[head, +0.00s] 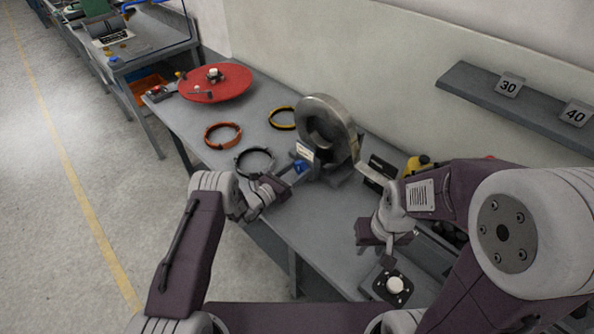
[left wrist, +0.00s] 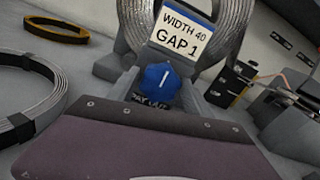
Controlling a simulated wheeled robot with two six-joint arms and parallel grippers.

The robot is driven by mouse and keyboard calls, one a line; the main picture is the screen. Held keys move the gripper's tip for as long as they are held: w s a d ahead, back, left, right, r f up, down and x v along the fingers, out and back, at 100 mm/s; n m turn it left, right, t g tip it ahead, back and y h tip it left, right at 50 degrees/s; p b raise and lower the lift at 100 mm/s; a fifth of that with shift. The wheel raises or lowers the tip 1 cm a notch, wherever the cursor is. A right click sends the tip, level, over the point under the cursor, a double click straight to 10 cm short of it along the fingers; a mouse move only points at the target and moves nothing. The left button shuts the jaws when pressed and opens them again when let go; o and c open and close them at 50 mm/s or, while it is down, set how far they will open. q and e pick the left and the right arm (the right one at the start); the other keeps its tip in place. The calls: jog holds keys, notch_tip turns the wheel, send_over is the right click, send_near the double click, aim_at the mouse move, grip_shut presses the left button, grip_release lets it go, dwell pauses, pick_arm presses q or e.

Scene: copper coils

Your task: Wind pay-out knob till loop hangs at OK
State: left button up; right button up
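The blue pay-out knob (head: 300,166) sits at the foot of the coil stand, below a white card. In the left wrist view the knob (left wrist: 160,82) faces me with a white pointer line nearly upright, above a partly hidden PAY-OUT label. The metal strip coil (head: 327,132) stands upright above it. My left gripper (head: 276,190) is in front of the knob and appears apart from it; its fingers cannot be made out. My right gripper (head: 388,240) is over the table's right part, its fingers unclear. A strip (head: 375,176) shows right of the coil; no OK mark is legible.
The card (left wrist: 181,33) reads WIDTH 40 GAP 1. A black-banded ring coil (head: 255,160), an orange ring (head: 223,135) and a yellow-black ring (head: 282,118) lie left of the stand. A red turntable (head: 216,85) is farther back. A wall shelf (head: 505,95) carries tags 30 and 40.

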pick_arm(q)
jog(key=c, duration=0.9)
pick_arm(e)
jog(key=shift+f, duration=0.15)
pick_arm(q)
jog(key=m+b, duration=0.4)
jog(key=m, duration=0.2)
jog(key=shift+s+d+f, duration=0.1)
jog(key=shift+s+m+b, duration=0.1)
jog(key=shift+m+b, duration=1.25)
jog(key=shift+m, duration=0.95)
pick_arm(e)
jog(key=shift+f, duration=3.2)
pick_arm(q)
jog(key=o, duration=1.4)
